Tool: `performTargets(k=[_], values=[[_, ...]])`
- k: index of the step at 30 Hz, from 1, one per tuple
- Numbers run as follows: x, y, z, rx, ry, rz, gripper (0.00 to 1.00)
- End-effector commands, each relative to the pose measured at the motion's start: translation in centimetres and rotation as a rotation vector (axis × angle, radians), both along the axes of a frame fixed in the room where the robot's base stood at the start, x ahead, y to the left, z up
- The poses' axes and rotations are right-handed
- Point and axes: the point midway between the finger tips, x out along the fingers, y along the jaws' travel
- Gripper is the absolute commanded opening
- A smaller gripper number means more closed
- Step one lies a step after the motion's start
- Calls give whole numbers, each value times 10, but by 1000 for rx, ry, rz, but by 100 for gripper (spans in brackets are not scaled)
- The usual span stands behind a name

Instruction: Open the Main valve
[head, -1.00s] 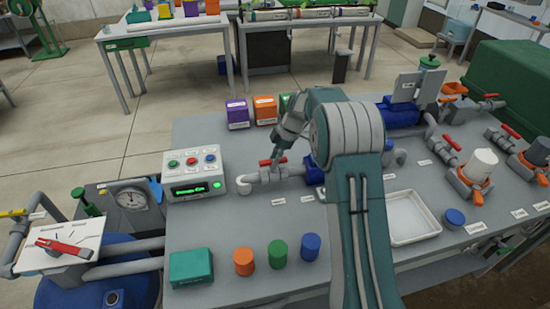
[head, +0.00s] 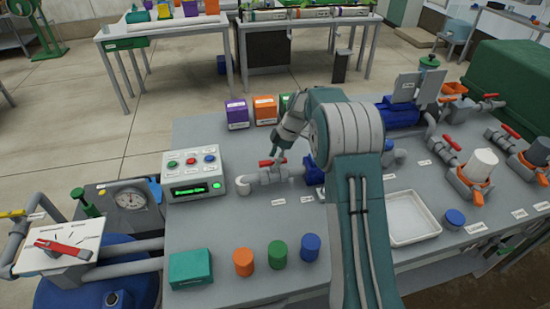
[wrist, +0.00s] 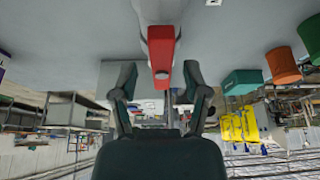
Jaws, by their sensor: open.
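A valve with a red lever handle (head: 265,163) sits on a grey pipe beside the control box. Its label is too small to read, so I cannot confirm that it is the Main valve. My gripper (head: 277,153) is just above and behind this handle, pointing down at it. In the wrist view the red handle (wrist: 162,52) reaches in between the two open fingers of my gripper (wrist: 160,84), with a visible gap on each side. The lever lies roughly along the pipe; its far side is partly hidden by the gripper.
A control box (head: 194,173) with coloured buttons and a lit green display stands left of the valve. Orange (head: 244,262), green (head: 277,254) and blue (head: 310,247) cylinders stand in front. A white tray (head: 428,237) lies right of my arm. A red pointer lever (head: 62,247) is on the left panel.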

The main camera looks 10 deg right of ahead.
Motion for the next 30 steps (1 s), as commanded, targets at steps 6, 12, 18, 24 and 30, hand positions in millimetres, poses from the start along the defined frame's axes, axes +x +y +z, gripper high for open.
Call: performTargets(k=[6, 12, 18, 24, 30], values=[[1, -11, 27, -1, -5, -1, 60], [3, -28, 67, -1, -4, -2, 60], [3, -41, 97, -1, -2, -2, 60], [3, -46, 108, -1, 0, 0, 60], [3, -46, 109, -1, 0, 0, 60]])
